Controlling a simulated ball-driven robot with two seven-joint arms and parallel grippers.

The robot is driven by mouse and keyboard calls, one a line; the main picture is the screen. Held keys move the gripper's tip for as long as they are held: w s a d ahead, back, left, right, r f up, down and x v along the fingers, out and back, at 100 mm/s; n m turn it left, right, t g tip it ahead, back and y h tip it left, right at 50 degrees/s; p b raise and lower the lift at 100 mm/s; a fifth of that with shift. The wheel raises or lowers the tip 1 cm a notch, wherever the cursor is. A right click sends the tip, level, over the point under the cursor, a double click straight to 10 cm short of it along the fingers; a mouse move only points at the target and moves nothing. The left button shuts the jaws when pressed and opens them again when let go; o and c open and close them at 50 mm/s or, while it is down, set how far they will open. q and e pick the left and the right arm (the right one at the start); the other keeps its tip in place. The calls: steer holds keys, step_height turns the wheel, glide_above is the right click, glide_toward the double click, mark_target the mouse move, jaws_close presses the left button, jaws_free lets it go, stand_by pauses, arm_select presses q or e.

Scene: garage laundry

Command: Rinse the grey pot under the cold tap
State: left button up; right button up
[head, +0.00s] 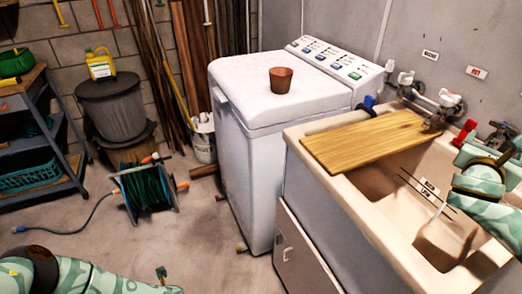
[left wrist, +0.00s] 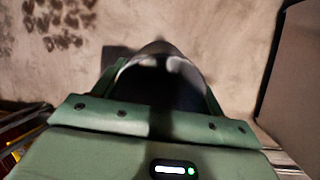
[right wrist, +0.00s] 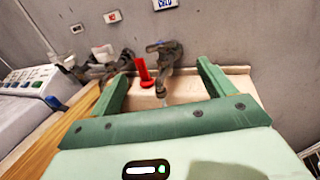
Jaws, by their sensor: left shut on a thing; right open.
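The grey pot (left wrist: 160,88) shows dark in the left wrist view, with a paler rim. My left gripper (left wrist: 160,66) is shut on it, above a floor-like surface; the pot is not seen in the head view. My right gripper (head: 494,152) is open at the sink's right back, by the taps. In the right wrist view a tap (right wrist: 168,58) under a blue label (right wrist: 165,4) stands beyond and between the open fingers (right wrist: 163,80). A red lever (right wrist: 144,72) is just left of it. The sink (head: 365,205) basin is partly hidden by my right arm.
A wooden board (head: 365,140) lies across the sink's left part. The white washing machine (head: 270,100) beside it bears a brown cup (head: 281,80). A hose reel (head: 148,190) stands on the floor near a shelf cart (head: 35,140).

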mark_target(502, 130)
steer(key=b+x, duration=0.1)
steer(key=x, duration=0.2)
steer(key=f+b+x, duration=0.1)
steer(key=b+x, duration=0.1)
steer(key=x, duration=0.2)
steer(key=b+x, duration=0.2)
steer(key=x, duration=0.2)
steer(key=shift+w+d+f, duration=0.15)
steer(key=shift+f, duration=0.05)
steer(key=shift+w+d+r, duration=0.15)
steer(key=shift+w+d, duration=0.2)
arm_select(q)
step_height(502, 130, down, 8)
steer(key=s, duration=0.1)
steer(key=shift+s+d+g, duration=0.15)
steer(key=shift+s+g, duration=0.1)
steer(key=shift+g, duration=0.05)
arm_select(e)
steer(key=shift+r, duration=0.1)
